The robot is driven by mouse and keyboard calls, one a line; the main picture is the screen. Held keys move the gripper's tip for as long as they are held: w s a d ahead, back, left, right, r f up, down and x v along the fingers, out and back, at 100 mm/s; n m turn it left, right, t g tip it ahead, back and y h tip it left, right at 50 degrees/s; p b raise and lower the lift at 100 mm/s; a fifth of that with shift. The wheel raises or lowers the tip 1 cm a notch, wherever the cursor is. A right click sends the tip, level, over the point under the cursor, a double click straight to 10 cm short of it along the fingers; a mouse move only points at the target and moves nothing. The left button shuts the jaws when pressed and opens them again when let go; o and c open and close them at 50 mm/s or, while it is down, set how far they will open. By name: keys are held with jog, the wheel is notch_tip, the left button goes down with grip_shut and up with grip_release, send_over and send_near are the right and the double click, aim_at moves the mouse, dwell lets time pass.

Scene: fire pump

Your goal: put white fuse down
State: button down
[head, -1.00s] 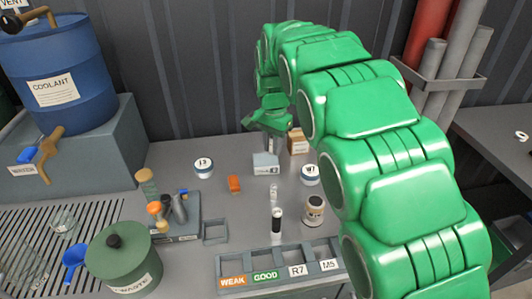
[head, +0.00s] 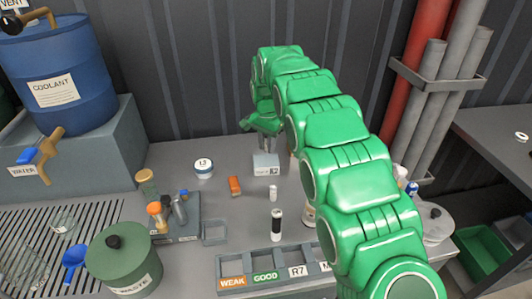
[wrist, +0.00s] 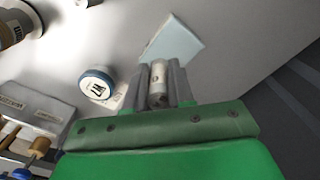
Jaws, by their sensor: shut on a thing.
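My gripper (wrist: 165,88) is shut on the white fuse (wrist: 158,84), a pale cylinder with faint marks, held between the fingers in the wrist view. A pale flat-topped block (wrist: 172,40) lies just beyond the fingertips there. In the head view my gripper (head: 264,125) is at the back of the bench, above and behind a small grey-white box (head: 265,165). The fuse cannot be made out in the head view. Whether it touches a surface cannot be told.
A blue-rimmed white round piece (wrist: 97,84) is left of the fingers. On the bench are an orange block (head: 234,185), a small white cylinder (head: 273,193), a black-and-white cylinder (head: 276,225), a labelled tray (head: 250,268) and a green waste pot (head: 125,265).

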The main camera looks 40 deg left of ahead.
aim_at(266, 160)
jog(key=shift+w+a+f, duration=0.3)
jog(key=shift+f, duration=0.25)
jog(key=shift+w+a+f, duration=0.3)
jog(key=shift+f, duration=0.2)
jog(key=shift+f, duration=0.15)
jog(key=shift+w+a+f, duration=0.15)
jog(key=shift+f, duration=1.4)
jog(key=shift+f, duration=0.1)
jog(key=c, duration=1)
grip_release()
